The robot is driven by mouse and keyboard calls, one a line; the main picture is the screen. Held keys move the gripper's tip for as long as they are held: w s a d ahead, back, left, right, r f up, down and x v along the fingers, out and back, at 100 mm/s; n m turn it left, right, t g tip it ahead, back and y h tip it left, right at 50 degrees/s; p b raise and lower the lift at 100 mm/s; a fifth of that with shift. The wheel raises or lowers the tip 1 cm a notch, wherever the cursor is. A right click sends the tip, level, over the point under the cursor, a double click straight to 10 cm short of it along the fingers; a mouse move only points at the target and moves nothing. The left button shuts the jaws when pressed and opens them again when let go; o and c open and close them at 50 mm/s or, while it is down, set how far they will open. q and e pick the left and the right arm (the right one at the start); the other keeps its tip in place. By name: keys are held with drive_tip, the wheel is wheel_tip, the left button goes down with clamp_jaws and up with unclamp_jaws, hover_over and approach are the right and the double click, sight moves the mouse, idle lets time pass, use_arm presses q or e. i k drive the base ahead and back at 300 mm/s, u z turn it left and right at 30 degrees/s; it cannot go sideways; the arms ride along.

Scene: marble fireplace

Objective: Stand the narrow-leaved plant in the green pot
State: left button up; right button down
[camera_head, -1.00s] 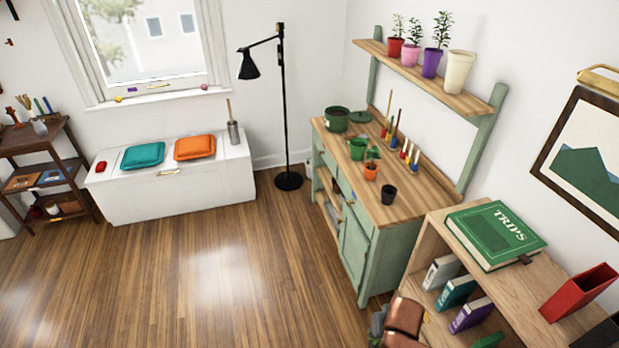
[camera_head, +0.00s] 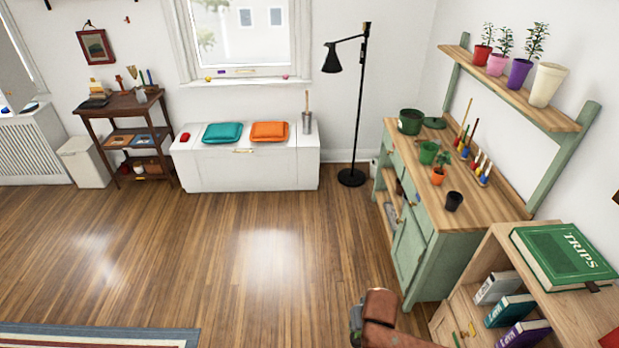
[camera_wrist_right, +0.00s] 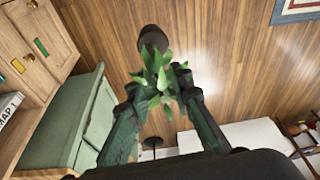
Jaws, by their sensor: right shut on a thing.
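In the right wrist view, my right gripper (camera_wrist_right: 160,98) is shut on a leafy green plant (camera_wrist_right: 152,78) with pointed leaves and a dark brown lump, a root ball or small pot, at its far end (camera_wrist_right: 153,38). In the head view, my right gripper (camera_head: 356,328) shows only in part at the bottom edge, over the floor, away from the bench; the plant is barely visible there. A bright green pot (camera_head: 429,153) stands upright on the green bench's wooden top (camera_head: 470,214). A larger dark green pot (camera_head: 410,122) stands behind it. My left gripper is not in view.
An orange pot with a plant (camera_head: 438,176) and a black pot (camera_head: 454,201) stand near the green pot. Coloured tools (camera_head: 483,177) line the bench's back. Potted plants stand on the shelf (camera_head: 500,88) above. A bookcase (camera_head: 590,303) is at right; the floor left is clear.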

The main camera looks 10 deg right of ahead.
sight(427, 156)
drive_tip(key=u, duration=0.35)
drive_tip(key=i, duration=1.7)
drive_tip(key=u, duration=0.15)
drive_tip(key=i, duration=1.8)
drive_tip(key=z, duration=0.65)
drive_tip(key=i, duration=1.1)
drive_tip(key=z, duration=1.9)
drive_tip(key=i, duration=0.85)
drive_tip(key=z, duration=0.65)
